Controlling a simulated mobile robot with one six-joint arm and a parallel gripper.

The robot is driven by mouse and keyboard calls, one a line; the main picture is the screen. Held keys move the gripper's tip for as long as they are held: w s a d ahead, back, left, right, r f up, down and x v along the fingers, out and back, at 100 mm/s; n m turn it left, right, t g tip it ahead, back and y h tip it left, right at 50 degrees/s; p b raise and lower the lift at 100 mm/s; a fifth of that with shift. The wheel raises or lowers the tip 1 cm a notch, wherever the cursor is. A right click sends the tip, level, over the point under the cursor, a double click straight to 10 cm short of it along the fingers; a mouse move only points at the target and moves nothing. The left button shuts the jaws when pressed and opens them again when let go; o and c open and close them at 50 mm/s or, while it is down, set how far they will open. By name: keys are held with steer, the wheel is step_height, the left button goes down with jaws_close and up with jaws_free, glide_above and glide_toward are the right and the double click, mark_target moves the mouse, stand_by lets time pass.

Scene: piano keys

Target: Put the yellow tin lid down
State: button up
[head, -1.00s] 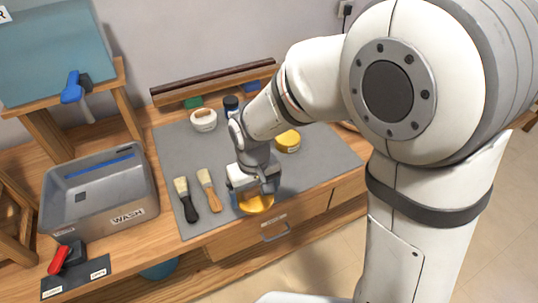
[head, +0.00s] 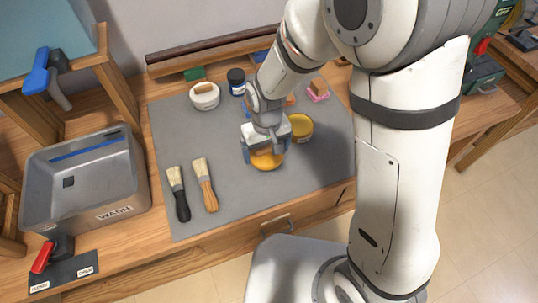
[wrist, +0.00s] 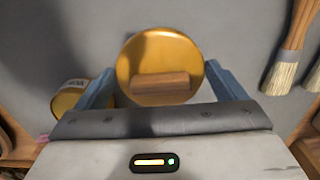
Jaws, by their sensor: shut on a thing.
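The yellow tin lid (head: 267,161), round with a brown wooden grip on top, is between the fingers of my gripper (head: 265,152). In the wrist view the lid (wrist: 160,50) sits flat-on, with a blue-grey finger of my gripper (wrist: 161,85) on each side, shut on it. The lid is over the grey mat (head: 230,130); I cannot tell whether it touches the mat. A yellow tin (head: 300,126) stands just right of and behind the lid in the head view. It also shows in the wrist view (wrist: 69,98) at left.
Two brushes, black-handled (head: 179,195) and wooden-handled (head: 205,185), lie left of the lid. A white pot (head: 204,97) and a dark blue jar (head: 236,82) stand behind. A grey wash tub (head: 120,195) is at left. The mat's front right is clear.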

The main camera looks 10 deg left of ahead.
mark_target(267, 153)
steer(key=shift+f, duration=2)
steer(key=shift+f, duration=0.15)
steer(key=o, duration=0.7)
step_height(267, 153, up, 12)
steer(key=shift+d+r, duration=0.1)
steer(key=shift+r, duration=0.15)
